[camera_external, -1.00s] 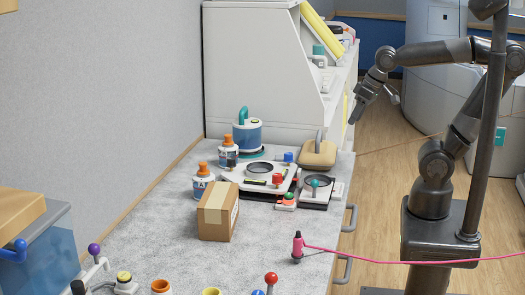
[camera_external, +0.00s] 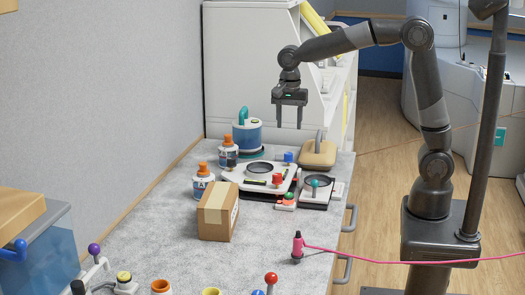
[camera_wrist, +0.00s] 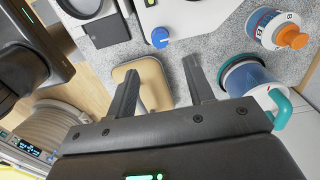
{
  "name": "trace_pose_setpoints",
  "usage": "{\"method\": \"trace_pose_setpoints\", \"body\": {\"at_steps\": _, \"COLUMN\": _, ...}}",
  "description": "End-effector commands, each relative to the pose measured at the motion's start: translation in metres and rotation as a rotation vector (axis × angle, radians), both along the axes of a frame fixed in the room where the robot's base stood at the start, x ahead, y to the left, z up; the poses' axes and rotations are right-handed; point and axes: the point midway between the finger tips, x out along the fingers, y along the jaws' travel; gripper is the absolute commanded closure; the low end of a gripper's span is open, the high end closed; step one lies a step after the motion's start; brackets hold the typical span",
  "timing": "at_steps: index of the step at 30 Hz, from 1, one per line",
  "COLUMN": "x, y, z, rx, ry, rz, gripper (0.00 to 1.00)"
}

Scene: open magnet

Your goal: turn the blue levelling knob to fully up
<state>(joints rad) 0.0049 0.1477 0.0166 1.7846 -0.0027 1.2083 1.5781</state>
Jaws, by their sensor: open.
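The blue levelling knob (camera_external: 289,157) sits at the back right corner of a white instrument (camera_external: 228,177) on the grey bench. It also shows in the wrist view (camera_wrist: 160,38), as a small blue disc at the edge of the white body, beyond my fingertips. My gripper (camera_external: 289,126) points down above the back of the bench, apart from the knob. Its two fingers are spread with nothing between them, as the wrist view also shows (camera_wrist: 161,68). Which way the knob is turned is too small to tell.
A tan padded block (camera_external: 318,153) stands right of the knob, a blue canister with teal handle (camera_external: 247,135) to its left. The instrument also bears a red knob (camera_external: 277,179). A black-topped unit (camera_external: 316,192), bottles (camera_external: 203,184) and a cardboard box (camera_external: 217,212) stand nearby.

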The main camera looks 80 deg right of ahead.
Motion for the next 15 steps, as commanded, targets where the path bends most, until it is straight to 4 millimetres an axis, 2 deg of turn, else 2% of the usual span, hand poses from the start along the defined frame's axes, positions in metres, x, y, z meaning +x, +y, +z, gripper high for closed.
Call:
{"method": "trace_pose_setpoints", "body": {"at_steps": 5, "x": 0.001, "y": 0.0, "z": -0.017, "rx": 0.0, "ry": 0.005, "rz": -0.008, "gripper": 0.52}}
{"method": "trace_pose_setpoints", "body": {"at_steps": 15, "x": 0.0, "y": 0.0, "z": -0.081, "rx": 0.0, "ry": 0.005, "rz": -0.006, "gripper": 0.52}}
